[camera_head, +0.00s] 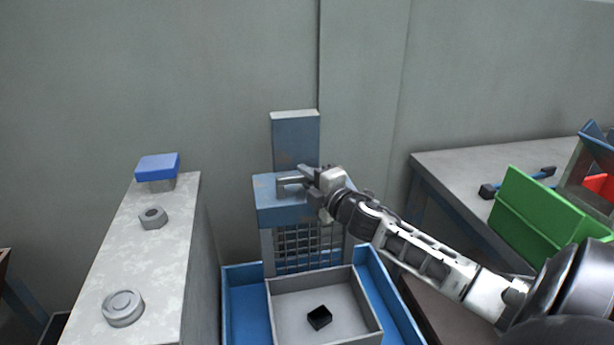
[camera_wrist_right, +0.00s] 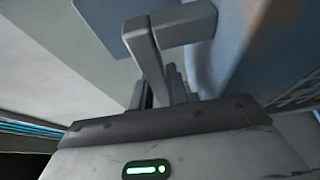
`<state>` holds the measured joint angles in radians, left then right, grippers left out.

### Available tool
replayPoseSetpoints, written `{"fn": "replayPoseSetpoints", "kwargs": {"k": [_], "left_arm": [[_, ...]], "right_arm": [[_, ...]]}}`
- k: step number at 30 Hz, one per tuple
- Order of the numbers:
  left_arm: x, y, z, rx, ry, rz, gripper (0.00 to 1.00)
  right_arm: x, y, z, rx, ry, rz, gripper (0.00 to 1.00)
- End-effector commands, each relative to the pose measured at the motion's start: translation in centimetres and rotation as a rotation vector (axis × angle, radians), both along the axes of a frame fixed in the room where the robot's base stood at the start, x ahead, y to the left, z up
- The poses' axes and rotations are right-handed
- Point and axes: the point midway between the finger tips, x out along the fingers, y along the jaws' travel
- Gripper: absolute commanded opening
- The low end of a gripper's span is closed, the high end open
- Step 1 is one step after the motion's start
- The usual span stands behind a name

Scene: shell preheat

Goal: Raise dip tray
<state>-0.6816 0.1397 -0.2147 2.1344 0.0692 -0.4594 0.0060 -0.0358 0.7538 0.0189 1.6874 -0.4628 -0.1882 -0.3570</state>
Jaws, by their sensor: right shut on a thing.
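A grey square tray (camera_head: 374,325) sits inside a blue open basin (camera_head: 240,312) at the bottom middle of the head view, with a small black block (camera_head: 319,317) in it. Behind it is a wire mesh panel (camera_head: 305,243) below a blue block (camera_head: 277,214) on a blue-grey upright post (camera_head: 295,138). My right gripper (camera_head: 304,179) is at the top of the blue block, shut on a grey handle (camera_head: 288,186). The wrist view shows grey bars close up at its fingers (camera_wrist_right: 150,60); the exact contact is partly hidden. My left gripper is out of view.
A pale narrow counter (camera_head: 138,260) stands at left with a blue-topped piece (camera_head: 158,168), a grey nut (camera_head: 153,218) and a round grey disc (camera_head: 123,308).

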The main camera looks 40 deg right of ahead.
Motion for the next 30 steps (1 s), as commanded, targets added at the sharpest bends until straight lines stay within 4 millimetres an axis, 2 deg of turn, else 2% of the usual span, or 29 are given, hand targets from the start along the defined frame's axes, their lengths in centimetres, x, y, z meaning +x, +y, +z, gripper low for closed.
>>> {"fn": "replayPoseSetpoints", "kwargs": {"k": [1, 11, 12, 14, 24, 30], "left_arm": [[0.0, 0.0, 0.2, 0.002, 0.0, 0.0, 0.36], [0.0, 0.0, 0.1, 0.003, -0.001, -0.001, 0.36], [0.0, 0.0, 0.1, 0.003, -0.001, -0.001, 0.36], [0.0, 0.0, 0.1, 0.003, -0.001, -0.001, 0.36], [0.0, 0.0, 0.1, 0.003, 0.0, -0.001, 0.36], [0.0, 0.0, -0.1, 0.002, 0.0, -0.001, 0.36]], "right_arm": [[0.1, -0.1, 0.8, -0.004, -0.011, 0.0, 0.0], [0.1, -0.1, 1.0, -0.006, -0.015, -0.001, 0.0], [0.1, -0.2, 1.0, -0.006, -0.016, -0.001, 0.22], [0.1, -0.2, 1.0, -0.006, -0.016, -0.001, 0.38], [-0.2, 0.0, 0.5, -0.002, -0.006, -0.001, 0.38], [-2.4, 0.3, 0.2, -0.001, -0.002, 0.0, 0.38]]}}
